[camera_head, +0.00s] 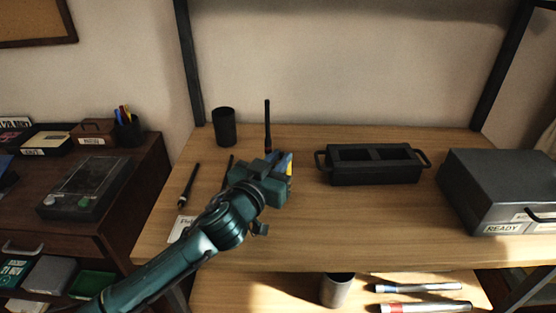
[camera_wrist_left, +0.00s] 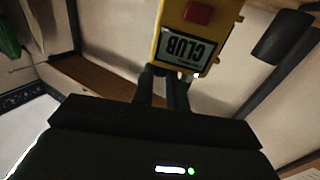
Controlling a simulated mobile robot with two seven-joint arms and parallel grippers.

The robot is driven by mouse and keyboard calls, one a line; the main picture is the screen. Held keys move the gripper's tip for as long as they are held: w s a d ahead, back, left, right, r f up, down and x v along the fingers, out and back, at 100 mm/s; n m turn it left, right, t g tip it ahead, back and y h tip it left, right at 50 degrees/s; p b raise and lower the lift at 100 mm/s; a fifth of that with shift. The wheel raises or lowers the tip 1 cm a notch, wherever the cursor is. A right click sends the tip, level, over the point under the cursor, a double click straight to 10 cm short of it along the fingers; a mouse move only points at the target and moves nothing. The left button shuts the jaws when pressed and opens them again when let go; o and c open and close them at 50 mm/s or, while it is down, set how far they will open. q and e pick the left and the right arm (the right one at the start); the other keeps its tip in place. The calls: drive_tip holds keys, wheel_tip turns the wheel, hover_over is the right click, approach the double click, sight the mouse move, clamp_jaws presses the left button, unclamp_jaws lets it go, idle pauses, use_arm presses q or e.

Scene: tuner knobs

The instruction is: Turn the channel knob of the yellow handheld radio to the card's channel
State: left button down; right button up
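The yellow radio (camera_head: 289,164) stands on the wooden table, mostly hidden behind my left gripper in the head view. In the left wrist view the radio (camera_wrist_left: 197,27) shows upside down, with a red button and a screen reading "CLUB". My left gripper (camera_wrist_left: 164,72) has its two dark fingers at the radio's top end, a narrow gap between them. The channel knob is not clearly visible, and I cannot tell whether the fingers hold it. In the head view the left gripper (camera_head: 272,172) covers this spot. A white card (camera_head: 181,229) lies partly behind my arm, its writing mostly hidden. My right gripper is not in view.
A black cup (camera_head: 224,127), a black antenna-like stick (camera_head: 267,124) and another dark stick (camera_head: 189,186) are near the gripper. A black handled tray (camera_head: 374,177) and a grey "READY" box (camera_head: 500,190) stand to the right. The table's front middle is clear.

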use_arm(q)
drive_tip(key=shift+d, duration=0.1)
drive_tip(key=shift+s+d+n+t+y+b, duration=0.1)
drive_tip(key=shift+n+t+y+b, duration=0.3)
drive_tip(key=shift+n+y+b, duration=0.45)
drive_tip(key=shift+y, duration=0.45)
drive_tip(key=c, duration=1.7)
unclamp_jaws()
drive_tip(key=shift+s, duration=0.1)
drive_tip(key=v, duration=1.3)
